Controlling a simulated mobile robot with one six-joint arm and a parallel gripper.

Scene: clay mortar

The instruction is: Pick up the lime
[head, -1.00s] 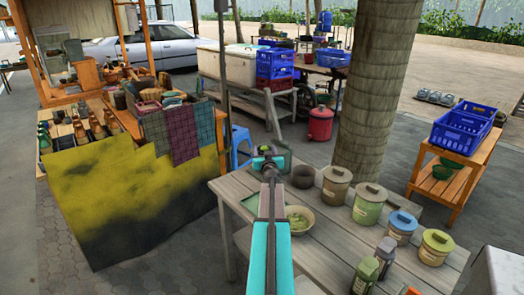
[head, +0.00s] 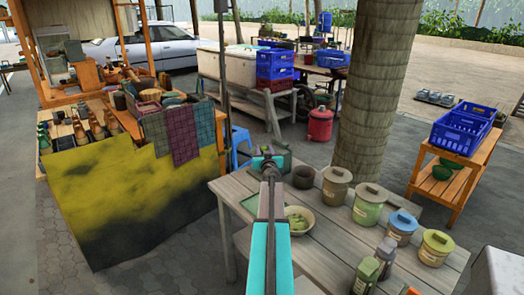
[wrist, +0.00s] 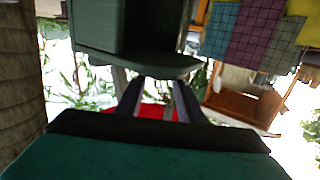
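I cannot make out a lime for certain in either view. A pale bowl (head: 299,219) on the grey wooden table holds green contents, too small to tell apart. My gripper (wrist: 158,100) is open in the wrist view, and only background with a red patch shows between its fingers. In the head view the end of my arm is over the table's far left corner, beyond the bowl. A dark green box-like container (wrist: 150,55) is close to the fingertips; it also shows in the head view (head: 280,151), with small green and purple bits beside it.
The wooden table (head: 318,245) carries a dark pot (head: 303,177), several lidded canisters including a blue-lidded one (head: 401,227), and bottles (head: 366,275) at the front. A thick tree trunk (head: 369,90) stands behind it. A cloth-covered stall (head: 130,205) is at left.

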